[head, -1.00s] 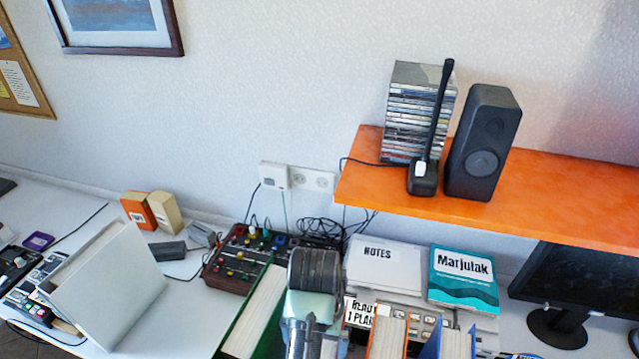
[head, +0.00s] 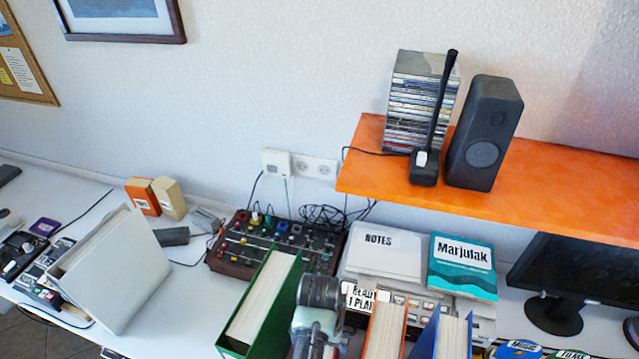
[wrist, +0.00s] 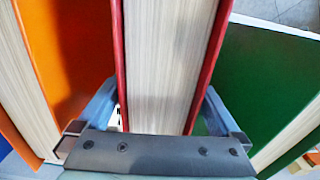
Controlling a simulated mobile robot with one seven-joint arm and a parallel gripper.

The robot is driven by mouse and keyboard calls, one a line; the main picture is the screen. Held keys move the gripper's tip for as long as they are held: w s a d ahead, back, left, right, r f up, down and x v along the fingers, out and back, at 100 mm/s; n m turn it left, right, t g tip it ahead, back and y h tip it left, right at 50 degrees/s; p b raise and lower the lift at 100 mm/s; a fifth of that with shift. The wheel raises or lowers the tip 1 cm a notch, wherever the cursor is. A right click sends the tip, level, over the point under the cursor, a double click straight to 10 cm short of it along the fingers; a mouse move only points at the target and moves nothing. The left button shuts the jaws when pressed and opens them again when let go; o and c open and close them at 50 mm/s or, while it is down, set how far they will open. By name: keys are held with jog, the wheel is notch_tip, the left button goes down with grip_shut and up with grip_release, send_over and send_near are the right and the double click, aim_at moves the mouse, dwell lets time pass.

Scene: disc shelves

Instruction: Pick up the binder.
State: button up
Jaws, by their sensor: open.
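A red binder (wrist: 158,60) with a pale block of pages stands between the two fingers of my gripper (wrist: 158,112) in the wrist view. The fingers are open, one on each side of its covers; I cannot tell whether they touch it. In the head view my arm hides this binder. A green binder (head: 260,300) stands left of my arm there, and it also shows at the right in the wrist view (wrist: 255,80). An orange binder (head: 385,328) and a blue binder (head: 450,338) stand right of my arm; the orange one is at the left in the wrist view (wrist: 65,50).
An orange shelf (head: 560,185) with a speaker (head: 484,130) and a disc stack (head: 410,100) overhangs the desk at right. A mixer (head: 235,250) lies behind the binders. A white binder-like box (head: 115,270) leans at left. Desk (head: 195,290) is bare between it and the green binder.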

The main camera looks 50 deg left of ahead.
grip_shut()
jog(key=shift+w+r, duration=0.1)
jog(key=shift+a, duration=0.1)
dwell(0.3)
